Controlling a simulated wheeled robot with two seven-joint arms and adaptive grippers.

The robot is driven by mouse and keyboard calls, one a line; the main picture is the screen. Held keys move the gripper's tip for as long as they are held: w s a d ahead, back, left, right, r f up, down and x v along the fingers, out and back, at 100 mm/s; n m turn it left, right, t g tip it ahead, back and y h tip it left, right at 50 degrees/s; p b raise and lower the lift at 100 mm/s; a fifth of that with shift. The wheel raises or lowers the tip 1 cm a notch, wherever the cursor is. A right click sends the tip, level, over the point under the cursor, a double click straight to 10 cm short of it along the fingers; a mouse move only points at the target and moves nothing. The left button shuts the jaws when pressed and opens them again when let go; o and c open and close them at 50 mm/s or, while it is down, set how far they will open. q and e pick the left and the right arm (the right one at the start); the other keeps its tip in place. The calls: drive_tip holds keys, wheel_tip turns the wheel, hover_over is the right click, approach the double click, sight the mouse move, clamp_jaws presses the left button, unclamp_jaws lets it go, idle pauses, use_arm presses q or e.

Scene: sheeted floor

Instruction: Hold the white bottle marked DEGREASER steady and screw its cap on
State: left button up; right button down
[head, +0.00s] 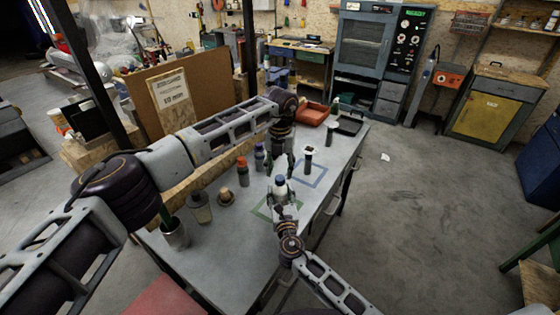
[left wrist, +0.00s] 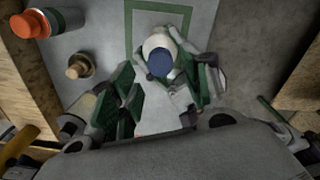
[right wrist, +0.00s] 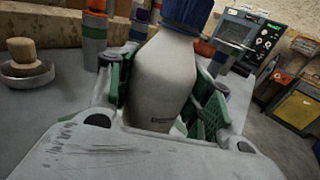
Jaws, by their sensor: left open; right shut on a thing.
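The white bottle (head: 281,189) stands upright at the green outline on the bench. Part of its dark lettering shows low on its side in the right wrist view (right wrist: 165,85). A blue cap (right wrist: 188,12) sits on the bottle's top; it also shows from above in the left wrist view (left wrist: 160,63). I cannot tell how tightly it sits. My right gripper (head: 284,203) is shut on the bottle's body, its green pads on either side. My left gripper (head: 281,165) is open, pointing down just above and behind the cap, its fingers apart from it.
A dark cylinder (head: 308,161) stands to the right, near a blue outline (head: 318,180).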

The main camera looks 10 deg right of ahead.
sight(280, 177)
use_arm(q)
drive_tip(key=shift+f, duration=2)
clamp_jaws()
drive_tip(key=shift+m, duration=1)
drive_tip(key=shift+o, duration=0.5)
unclamp_jaws()
drive_tip(key=shift+r, duration=0.1)
wheel_tip(280, 177, up, 12)
